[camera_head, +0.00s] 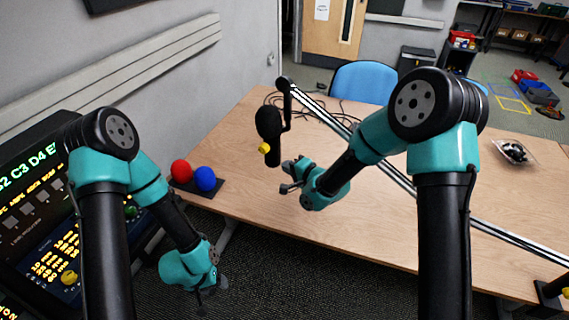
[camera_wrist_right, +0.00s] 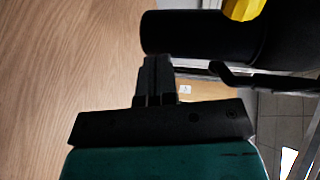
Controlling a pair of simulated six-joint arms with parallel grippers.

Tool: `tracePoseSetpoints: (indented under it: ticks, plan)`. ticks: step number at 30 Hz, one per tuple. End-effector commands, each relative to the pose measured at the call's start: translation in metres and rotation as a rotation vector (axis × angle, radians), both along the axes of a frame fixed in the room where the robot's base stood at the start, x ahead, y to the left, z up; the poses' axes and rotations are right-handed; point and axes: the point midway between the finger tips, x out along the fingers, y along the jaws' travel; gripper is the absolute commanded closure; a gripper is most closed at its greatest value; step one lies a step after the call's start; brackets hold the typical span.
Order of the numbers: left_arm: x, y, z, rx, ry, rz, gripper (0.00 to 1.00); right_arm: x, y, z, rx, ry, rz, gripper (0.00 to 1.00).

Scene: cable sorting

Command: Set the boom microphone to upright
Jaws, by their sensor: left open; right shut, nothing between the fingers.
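The black boom microphone (camera_head: 268,123) hangs at the far end of a long silver boom arm (camera_head: 340,118), with a yellow piece (camera_head: 264,148) low on it. In the head view its body stands close to vertical. In the right wrist view the dark microphone body (camera_wrist_right: 190,33) lies across the top right, just beyond my right gripper (camera_wrist_right: 157,62). That gripper is shut and empty; in the head view it (camera_head: 287,180) is below and right of the microphone. I cannot tell whether they touch. My left gripper (camera_head: 205,298) hangs open and empty below the table's left edge.
A red ball (camera_head: 181,171) and a blue ball (camera_head: 205,179) sit on a dark base at the table's left edge. Black cables (camera_head: 320,108) lie behind the microphone. A control panel (camera_head: 40,210) stands at left. The wooden table (camera_head: 350,235) is mostly clear in front.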

Motion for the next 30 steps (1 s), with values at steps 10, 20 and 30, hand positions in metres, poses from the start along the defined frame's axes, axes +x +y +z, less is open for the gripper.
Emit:
tracePoseSetpoints:
  ticks: [10, 20, 30]
  plan:
    - [0.000, 0.000, 0.000, 0.000, 0.000, 0.000, 0.40, -0.047, -0.047, 0.001, 0.002, 0.001, 0.000, 1.00]
    - [0.000, 0.000, 0.000, 0.000, 0.000, 0.000, 0.40, -0.077, -0.077, 0.001, 0.001, 0.000, 0.001, 1.00]
    - [0.000, 0.000, 0.000, 0.000, 0.000, 0.000, 0.40, -0.079, -0.079, 0.001, 0.001, -0.002, 0.001, 1.00]
